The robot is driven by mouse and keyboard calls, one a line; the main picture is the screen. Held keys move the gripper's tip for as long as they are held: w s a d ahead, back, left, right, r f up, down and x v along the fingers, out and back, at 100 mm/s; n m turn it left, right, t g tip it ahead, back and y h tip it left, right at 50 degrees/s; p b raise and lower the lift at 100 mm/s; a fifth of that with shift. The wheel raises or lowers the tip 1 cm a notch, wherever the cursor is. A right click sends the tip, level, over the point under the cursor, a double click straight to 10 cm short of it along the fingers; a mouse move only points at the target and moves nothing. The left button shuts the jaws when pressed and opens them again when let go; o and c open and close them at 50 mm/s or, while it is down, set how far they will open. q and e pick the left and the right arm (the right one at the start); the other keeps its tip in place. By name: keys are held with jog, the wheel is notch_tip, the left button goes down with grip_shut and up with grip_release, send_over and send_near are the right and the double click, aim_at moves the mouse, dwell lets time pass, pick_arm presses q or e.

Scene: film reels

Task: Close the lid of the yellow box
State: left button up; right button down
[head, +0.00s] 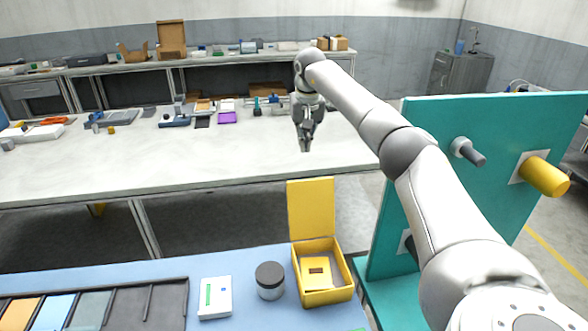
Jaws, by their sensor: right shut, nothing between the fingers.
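The yellow box (327,297) stands on the blue surface at the front, near its right end. Its lid (311,208) stands open, upright at the back edge of the box. Inside lies a yellow square piece (315,271) with a small pale opening. My right gripper (305,147) points down, with its fingers shut and empty. In the picture it shows above the lid, against the white table behind, clear of the box. My left gripper is not in view.
A dark-lidded jar (270,281) and a white box (215,297) stand left of the yellow box on the blue surface (150,263). A teal panel (480,150) with pegs rises at the right, behind my right arm. The white table (200,165) holds small items farther back.

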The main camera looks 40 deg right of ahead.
notch_tip(320, 180, down, 9)
jog(key=s+p, duration=0.2)
jog(key=p, duration=0.2)
jog(key=shift+a, duration=0.45)
jog(key=shift+a, duration=0.1)
dwell(0.6)
jog(key=shift+s+a+r+t, duration=0.15)
jog(key=shift+s+r+t, duration=0.15)
jog(key=shift+s, duration=0.1)
